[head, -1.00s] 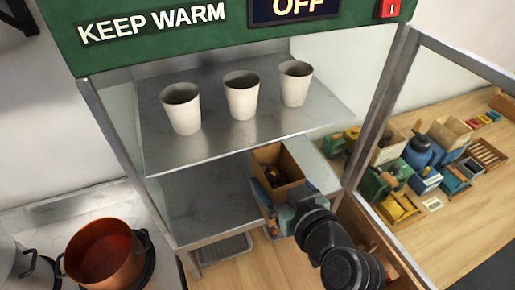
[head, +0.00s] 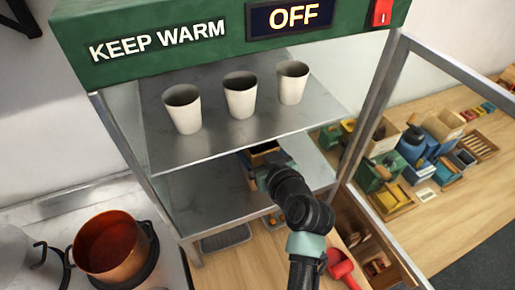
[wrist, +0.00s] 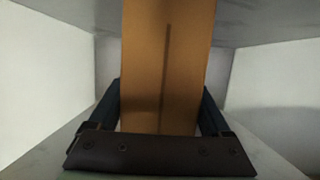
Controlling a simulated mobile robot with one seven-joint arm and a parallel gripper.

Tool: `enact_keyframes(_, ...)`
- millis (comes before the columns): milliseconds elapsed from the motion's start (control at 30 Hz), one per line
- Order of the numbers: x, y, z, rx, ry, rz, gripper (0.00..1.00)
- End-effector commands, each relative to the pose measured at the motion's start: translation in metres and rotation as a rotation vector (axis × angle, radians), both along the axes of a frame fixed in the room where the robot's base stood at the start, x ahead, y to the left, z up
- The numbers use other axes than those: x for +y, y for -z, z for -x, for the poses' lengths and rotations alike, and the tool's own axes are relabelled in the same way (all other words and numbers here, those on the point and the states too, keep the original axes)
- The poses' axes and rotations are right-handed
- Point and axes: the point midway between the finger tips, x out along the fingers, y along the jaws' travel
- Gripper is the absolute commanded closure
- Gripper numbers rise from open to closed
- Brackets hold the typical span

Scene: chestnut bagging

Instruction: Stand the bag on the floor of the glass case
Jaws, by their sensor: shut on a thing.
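The brown paper bag (wrist: 165,60) stands upright between the fingers of my gripper (wrist: 160,115) in the wrist view. My gripper is shut on it. In the head view the bag (head: 265,149) is mostly hidden by the upper shelf and my gripper (head: 262,172). The bag is inside the glass case (head: 150,190), under the upper shelf and over the case's metal floor (head: 200,200). I cannot tell whether its bottom touches the floor.
Several white cups, one being this cup (head: 240,95), stand on the upper shelf (head: 215,140) above the bag. The case's glass door (head: 450,70) is open at the right. A copper pot (head: 108,245) stands at the lower left.

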Motion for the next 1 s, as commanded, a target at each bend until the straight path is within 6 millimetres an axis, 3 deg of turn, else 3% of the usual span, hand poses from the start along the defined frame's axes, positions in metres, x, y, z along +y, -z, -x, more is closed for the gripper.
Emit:
enact_keyframes(100,0.0,0.002,0.0,-0.003,0.001,0.0,1.0)
enact_keyframes(133,0.0,0.002,0.0,0.0,0.0,0.0,0.12)
enact_keyframes(200,0.0,0.002,0.0,0.0,0.0,0.0,0.0)
enact_keyframes(567,-0.001,-0.001,0.002,-0.001,0.001,-0.001,0.0)
enact_keyframes(767,-0.011,-0.009,0.025,-0.003,0.003,-0.001,0.0)
enact_keyframes(1000,-0.028,-0.024,0.066,-0.002,0.004,0.0,0.0)
